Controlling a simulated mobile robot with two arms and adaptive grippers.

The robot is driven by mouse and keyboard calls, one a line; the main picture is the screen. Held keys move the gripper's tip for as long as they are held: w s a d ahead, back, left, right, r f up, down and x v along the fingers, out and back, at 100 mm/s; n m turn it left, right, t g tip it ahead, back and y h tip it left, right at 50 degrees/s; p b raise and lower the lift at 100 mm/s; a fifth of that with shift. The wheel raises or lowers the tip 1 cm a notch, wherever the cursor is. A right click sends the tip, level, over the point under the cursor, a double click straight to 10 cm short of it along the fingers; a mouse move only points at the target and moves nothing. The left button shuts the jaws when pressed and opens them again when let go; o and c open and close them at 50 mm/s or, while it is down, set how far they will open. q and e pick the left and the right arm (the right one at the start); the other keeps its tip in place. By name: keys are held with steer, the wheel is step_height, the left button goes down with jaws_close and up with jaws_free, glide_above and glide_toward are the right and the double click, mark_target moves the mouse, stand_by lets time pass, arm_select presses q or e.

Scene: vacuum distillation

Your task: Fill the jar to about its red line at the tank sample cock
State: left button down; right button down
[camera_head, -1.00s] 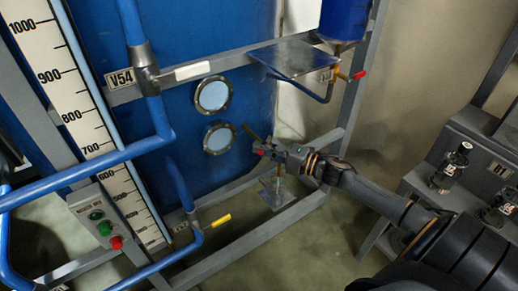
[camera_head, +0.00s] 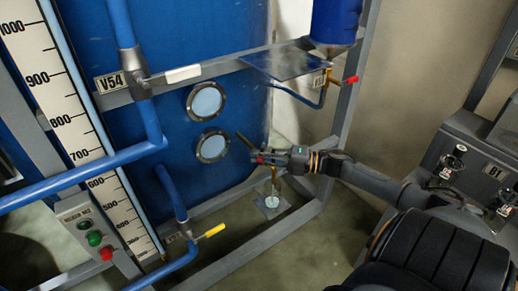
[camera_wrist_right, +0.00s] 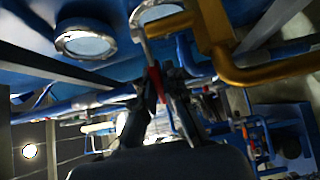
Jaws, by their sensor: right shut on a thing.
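My right gripper (camera_head: 262,158) is shut on a small red handle at the tank's front, below the lower round sight glass. The red handle (camera_wrist_right: 155,82) also shows between the fingers in the right wrist view, on a thin silvery lever. A brass pipe (camera_wrist_right: 221,45) of what looks like the sample cock is close beside the fingers. Under the gripper, a small clear jar (camera_head: 272,201) stands on a low plate (camera_head: 265,209). A thin vertical piece or stream shows above the jar; I cannot tell which. The jar's red line and level are too small to read. My left gripper is out of view.
The blue tank (camera_head: 160,65) stands behind a grey frame (camera_head: 250,245). A yellow-handled valve (camera_head: 213,231) is left of the jar. A flat shelf plate (camera_head: 290,63) and red-handled valve (camera_head: 350,80) are above.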

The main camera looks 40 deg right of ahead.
steer(key=c, duration=1.4)
jaws_free()
steer(key=v, duration=1.2)
steer(key=shift+d, duration=0.1)
